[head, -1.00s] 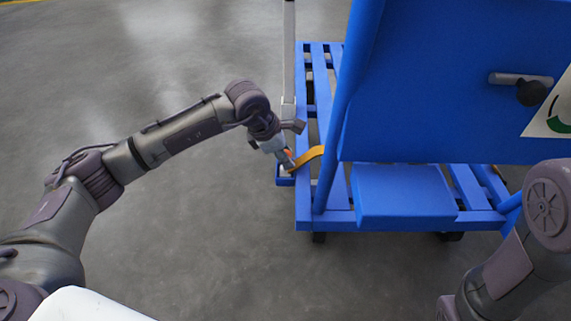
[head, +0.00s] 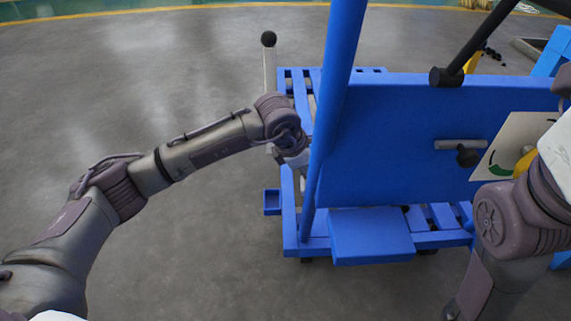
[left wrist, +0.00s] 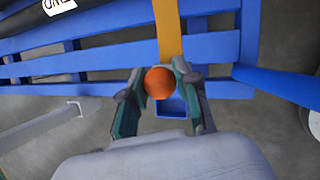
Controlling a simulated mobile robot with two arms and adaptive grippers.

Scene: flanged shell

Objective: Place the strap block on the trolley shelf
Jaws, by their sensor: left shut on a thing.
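My left gripper (left wrist: 160,92) is shut on an orange, round-looking piece, which I take for the strap block (left wrist: 159,82). A yellow-orange strap (left wrist: 170,30) lies beyond it over blue slats; whether the two are joined is unclear. In the head view the left gripper (head: 300,176) is at the left side of the blue trolley (head: 290,225), partly hidden by a blue post, and the block is not visible. A flat blue ledge (head: 370,237), possibly the shelf, juts from the trolley's near side. My right arm is at the right, its gripper out of view.
A slanted blue post (head: 335,90) and a large blue panel (head: 390,130) stand beside the left gripper. A small blue open box (head: 272,202) sticks out at the trolley's left. A grey lever (head: 269,65) with a black knob stands behind. The floor at left is clear.

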